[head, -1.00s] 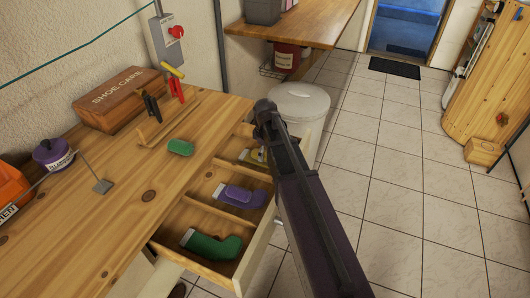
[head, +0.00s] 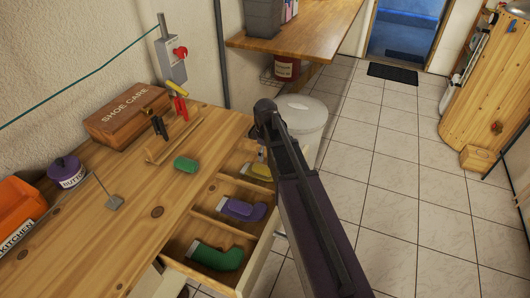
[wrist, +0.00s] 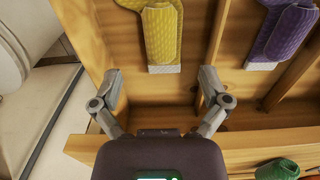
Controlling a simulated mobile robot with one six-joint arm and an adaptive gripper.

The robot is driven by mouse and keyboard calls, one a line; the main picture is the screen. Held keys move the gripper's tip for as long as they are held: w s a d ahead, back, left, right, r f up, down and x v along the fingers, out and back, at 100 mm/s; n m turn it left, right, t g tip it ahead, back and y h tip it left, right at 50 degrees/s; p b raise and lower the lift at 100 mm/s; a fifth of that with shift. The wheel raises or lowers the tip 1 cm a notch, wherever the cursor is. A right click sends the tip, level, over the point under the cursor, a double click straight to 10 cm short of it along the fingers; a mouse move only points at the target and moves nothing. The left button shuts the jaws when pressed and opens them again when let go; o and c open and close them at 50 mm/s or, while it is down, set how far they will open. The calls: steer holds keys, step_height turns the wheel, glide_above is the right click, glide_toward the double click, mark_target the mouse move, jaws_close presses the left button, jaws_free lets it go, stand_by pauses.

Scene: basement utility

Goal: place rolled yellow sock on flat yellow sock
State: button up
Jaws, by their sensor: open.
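The flat yellow sock (wrist: 165,69) lies in the end compartment of the open drawer, its pale cuff showing in the wrist view. The rolled yellow sock (wrist: 160,32) appears to rest lengthwise on it; the upper ends are cut off by the frame. In the head view the yellow sock (head: 258,171) is partly covered by my arm. My gripper (wrist: 160,92) is open, with nothing between its fingers, on the worktop side of the socks and apart from them. In the head view its fingertips are hidden.
Purple socks (head: 243,208) and a green sock (head: 215,256) lie in the neighbouring compartments, split by wooden dividers. A green roll (head: 186,164) sits on the worktop (head: 95,240). A shoe care box (head: 127,113) stands behind. A white bin (head: 303,113) is beyond the drawer.

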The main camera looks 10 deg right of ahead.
steer(key=shift+r+p, duration=1.35)
steer(key=shift+r, duration=0.35)
steer(key=shift+s, duration=0.1)
steer(key=s+m, duration=1)
steer(key=s, duration=0.6)
steer(key=shift+m, duration=0.4)
steer(key=shift+d, duration=0.1)
